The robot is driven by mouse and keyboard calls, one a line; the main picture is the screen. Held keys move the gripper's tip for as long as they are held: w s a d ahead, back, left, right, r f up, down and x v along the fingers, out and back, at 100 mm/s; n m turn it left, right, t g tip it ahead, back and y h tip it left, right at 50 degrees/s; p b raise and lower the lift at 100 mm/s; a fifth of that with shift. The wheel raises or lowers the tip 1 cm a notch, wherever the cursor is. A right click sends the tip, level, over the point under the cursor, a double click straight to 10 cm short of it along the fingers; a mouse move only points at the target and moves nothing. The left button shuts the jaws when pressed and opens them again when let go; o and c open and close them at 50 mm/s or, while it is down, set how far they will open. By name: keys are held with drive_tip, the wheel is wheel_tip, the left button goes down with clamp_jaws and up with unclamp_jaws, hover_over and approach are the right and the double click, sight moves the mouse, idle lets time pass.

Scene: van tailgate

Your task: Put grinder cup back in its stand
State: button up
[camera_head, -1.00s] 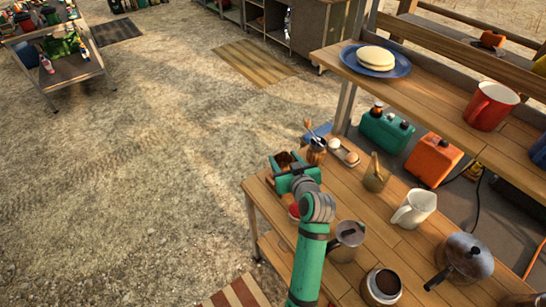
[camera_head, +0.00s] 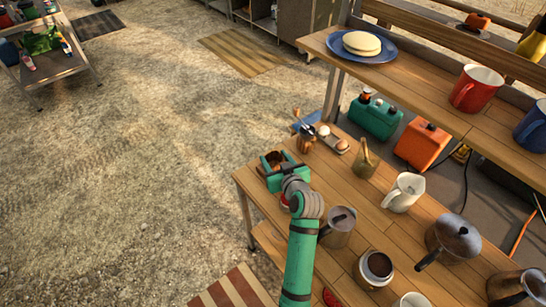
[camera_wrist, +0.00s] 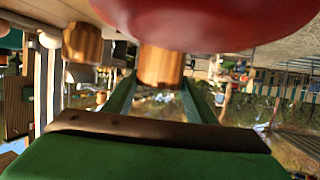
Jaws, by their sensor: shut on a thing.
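My gripper (camera_head: 279,168) is above the near left corner of the wooden table. It also shows in the wrist view (camera_wrist: 160,88), its green fingers on both sides of a brown, wood-coloured cylinder (camera_wrist: 160,65). This looks like the grinder cup, and its brown top (camera_head: 273,157) shows between the jaws in the head view. A rounded red thing (camera_wrist: 190,15) fills the top of the wrist view, close to the camera. A bit of red (camera_head: 284,200) shows beside my wrist in the head view. I cannot tell which thing is the cup's stand, nor whether the cup touches anything below.
A copper-brown container with utensils (camera_head: 305,138), a small tray (camera_head: 332,140), a tan pot (camera_head: 365,160), a white pitcher (camera_head: 404,193), a metal pitcher (camera_head: 338,225) and a moka pot (camera_head: 452,240) stand on the table (camera_head: 330,185). A raised shelf (camera_head: 420,88) runs behind.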

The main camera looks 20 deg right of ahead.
drive_tip(key=shift+w+f, duration=0.1)
drive_tip(key=shift+f, duration=0.8)
drive_tip(key=shift+a+f, duration=0.15)
drive_tip(key=shift+f, duration=0.1)
drive_tip(key=shift+s+d+f, duration=0.2)
drive_tip(key=shift+s+d, duration=0.05)
drive_tip(key=shift+d, duration=0.1)
drive_tip(key=o, duration=1.2)
drive_tip(key=shift+a, duration=0.2)
drive_tip(key=shift+c, duration=0.2)
drive_tip(key=shift+w, duration=0.1)
drive_tip(key=v, duration=0.7)
drive_tip(key=shift+s+r, duration=0.1)
drive_tip(key=shift+s, duration=0.15)
